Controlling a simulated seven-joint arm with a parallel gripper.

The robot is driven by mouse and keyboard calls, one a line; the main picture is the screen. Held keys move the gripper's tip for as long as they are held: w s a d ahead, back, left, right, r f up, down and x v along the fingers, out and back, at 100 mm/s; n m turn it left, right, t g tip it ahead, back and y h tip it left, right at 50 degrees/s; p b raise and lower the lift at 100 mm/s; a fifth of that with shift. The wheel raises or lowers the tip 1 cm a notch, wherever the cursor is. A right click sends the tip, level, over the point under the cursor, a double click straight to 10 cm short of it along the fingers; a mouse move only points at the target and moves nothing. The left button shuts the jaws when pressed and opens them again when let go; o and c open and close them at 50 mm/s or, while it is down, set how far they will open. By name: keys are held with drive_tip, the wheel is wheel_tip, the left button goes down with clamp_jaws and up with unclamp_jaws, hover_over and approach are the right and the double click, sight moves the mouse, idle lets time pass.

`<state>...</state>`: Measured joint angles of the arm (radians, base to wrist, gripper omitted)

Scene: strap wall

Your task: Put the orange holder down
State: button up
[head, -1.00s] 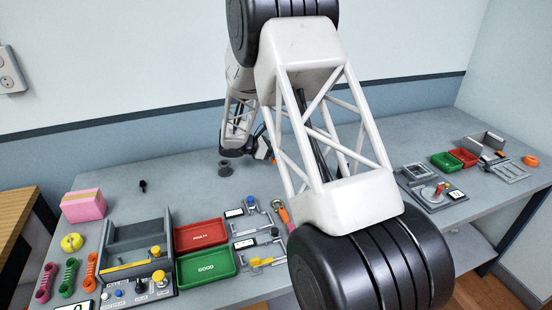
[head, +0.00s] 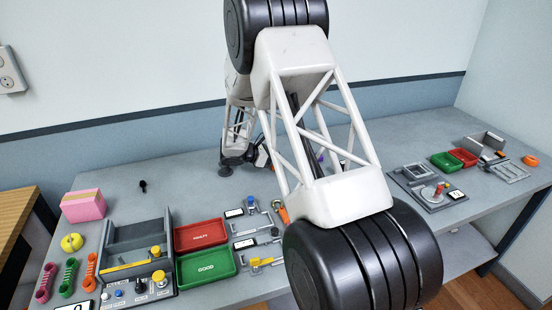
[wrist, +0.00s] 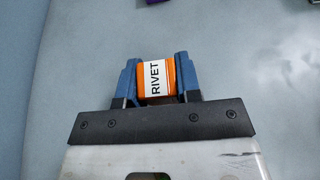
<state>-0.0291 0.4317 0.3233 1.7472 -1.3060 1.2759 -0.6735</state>
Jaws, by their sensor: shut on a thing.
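The orange holder (wrist: 157,80), with a white label reading RIVET, sits between the two blue fingers of my gripper (wrist: 156,68) in the wrist view. The fingers are shut on its left and right sides. Beyond it is a plain grey surface that looks like the tabletop; I cannot tell whether the holder touches it. In the head view my own arm hides the holder and most of my gripper.
A purple thing (wrist: 156,2) is cut off at the wrist view's top edge. In the head view a red tray (head: 201,235), a green tray (head: 206,266) and a pink block (head: 83,206) stand left on the table. The back left tabletop is mostly clear.

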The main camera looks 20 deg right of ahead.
drive_tip(key=shift+f, duration=0.1)
drive_tip(key=o, duration=1)
drive_tip(key=shift+a, duration=0.1)
drive_tip(key=v, duration=1.2)
